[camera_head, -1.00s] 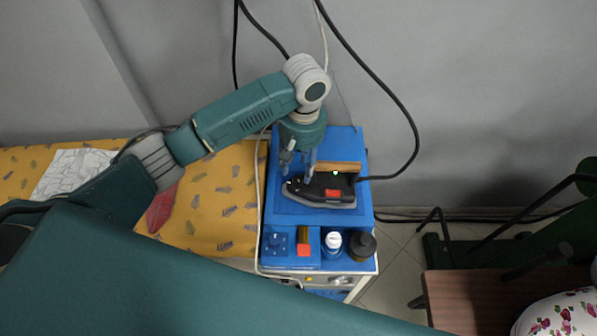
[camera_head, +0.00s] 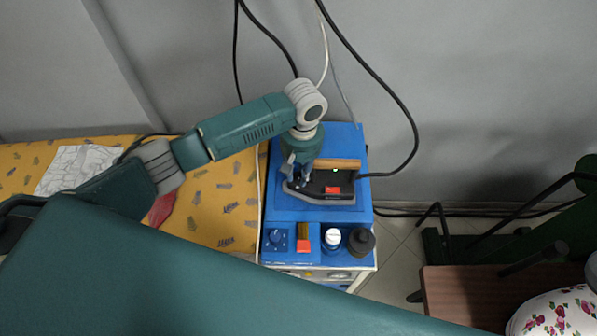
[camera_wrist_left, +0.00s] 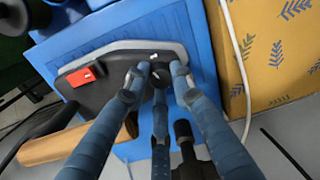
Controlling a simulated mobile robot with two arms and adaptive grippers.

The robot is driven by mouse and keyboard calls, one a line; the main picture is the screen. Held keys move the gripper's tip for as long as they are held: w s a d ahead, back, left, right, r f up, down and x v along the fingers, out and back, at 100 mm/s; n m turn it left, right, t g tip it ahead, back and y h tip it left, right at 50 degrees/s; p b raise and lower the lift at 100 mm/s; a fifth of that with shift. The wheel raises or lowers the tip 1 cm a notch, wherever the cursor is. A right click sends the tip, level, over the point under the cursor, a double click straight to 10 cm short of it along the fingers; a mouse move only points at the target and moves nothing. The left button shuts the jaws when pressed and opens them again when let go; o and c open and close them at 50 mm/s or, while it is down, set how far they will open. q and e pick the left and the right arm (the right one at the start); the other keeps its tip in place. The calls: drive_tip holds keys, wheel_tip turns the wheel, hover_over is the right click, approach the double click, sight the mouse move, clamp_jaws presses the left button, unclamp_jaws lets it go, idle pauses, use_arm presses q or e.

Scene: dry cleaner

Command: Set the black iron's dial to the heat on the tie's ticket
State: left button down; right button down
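The black iron (camera_head: 345,190), with a wooden handle (camera_head: 337,163) and a red patch, lies on a blue stand, nose to the left; it also shows in the left wrist view (camera_wrist_left: 100,88). My left gripper (camera_head: 297,180) points down over the iron's nose end. In the left wrist view, its fingers (camera_wrist_left: 159,72) surround a small dark round part, apparently the dial (camera_wrist_left: 160,76), beside a white mark. Whether they touch it is unclear. The dial's setting is unreadable. A red cloth (camera_head: 161,208), possibly the tie, lies partly hidden on the yellow board; no ticket is readable. My right gripper is out of view.
The blue stand (camera_head: 283,208) holds a blue knob (camera_head: 277,238), a red-ended block (camera_head: 303,246), a white-capped bottle (camera_head: 332,240) and a dark bottle (camera_head: 361,241) in front. A black cord (camera_head: 413,130) loops right of the iron. White paper (camera_head: 75,168) lies on the yellow board (camera_head: 222,215).

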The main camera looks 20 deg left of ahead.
sight(300, 176)
use_arm(q)
drive_tip(key=shift+s+m, duration=0.1)
drive_tip(key=shift+m, duration=0.7)
drive_tip(key=c, duration=1.5)
unclamp_jaws()
drive_tip(key=r, duration=1.2)
drive_tip(key=shift+d, duration=0.3)
